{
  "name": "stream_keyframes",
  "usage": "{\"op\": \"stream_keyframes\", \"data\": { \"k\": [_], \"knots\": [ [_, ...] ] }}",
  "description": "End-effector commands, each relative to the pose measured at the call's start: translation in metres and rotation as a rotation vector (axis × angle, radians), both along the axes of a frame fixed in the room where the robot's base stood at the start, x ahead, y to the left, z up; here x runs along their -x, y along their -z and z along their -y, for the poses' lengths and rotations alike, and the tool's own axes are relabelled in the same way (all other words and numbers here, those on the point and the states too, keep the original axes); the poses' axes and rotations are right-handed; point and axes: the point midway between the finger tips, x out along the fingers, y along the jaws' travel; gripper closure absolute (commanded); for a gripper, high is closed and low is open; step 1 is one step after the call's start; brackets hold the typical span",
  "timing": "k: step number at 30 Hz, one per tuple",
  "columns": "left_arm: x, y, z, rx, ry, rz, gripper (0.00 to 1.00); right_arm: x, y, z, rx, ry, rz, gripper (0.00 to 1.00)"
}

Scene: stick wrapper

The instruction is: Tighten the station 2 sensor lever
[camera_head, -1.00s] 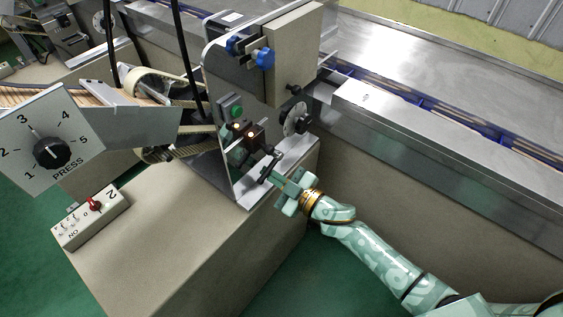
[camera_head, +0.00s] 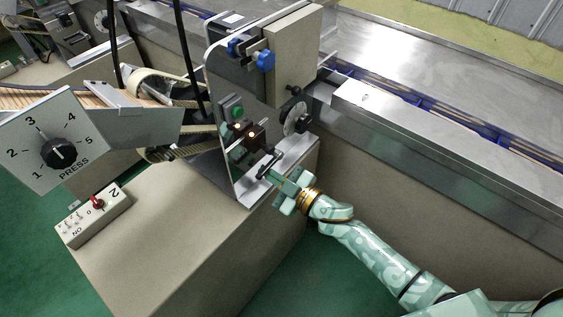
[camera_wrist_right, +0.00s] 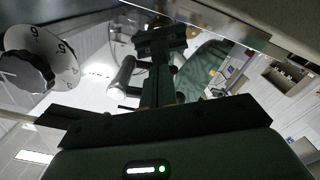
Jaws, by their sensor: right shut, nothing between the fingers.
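The station's sensor block (camera_head: 247,134) is a dark unit with small orange lights on the upright metal plate. A black lever (camera_head: 270,163) sits below it, tilted up to the right. In the right wrist view a grey-dark cylindrical handle (camera_wrist_right: 122,75), likely this lever, stands just left of the fingers, apart from them in the picture. My right gripper (camera_head: 272,177) is at the lower end of the lever in the head view; contact cannot be told. In the wrist view its fingers (camera_wrist_right: 161,42) are together and empty. My left gripper is not in view.
A numbered dial (camera_head: 297,119) is right of the sensor block and shows large in the wrist view (camera_wrist_right: 35,60). The PRESS panel (camera_head: 30,168) and switch box (camera_head: 93,216) are left. A steel conveyor (camera_head: 430,135) runs right.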

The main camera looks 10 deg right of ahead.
Motion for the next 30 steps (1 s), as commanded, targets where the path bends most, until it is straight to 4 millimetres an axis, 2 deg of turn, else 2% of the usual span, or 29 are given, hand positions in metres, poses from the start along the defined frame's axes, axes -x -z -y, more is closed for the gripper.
{"op": "stream_keyframes", "data": {
  "k": [8,30],
  "knots": [
    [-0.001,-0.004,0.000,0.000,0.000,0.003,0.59,0.003,-0.003,0.001,-0.001,0.000,0.001,1.00],
    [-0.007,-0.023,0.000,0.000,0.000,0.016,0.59,0.054,-0.003,0.041,0.000,0.001,0.000,1.00]
  ]
}}
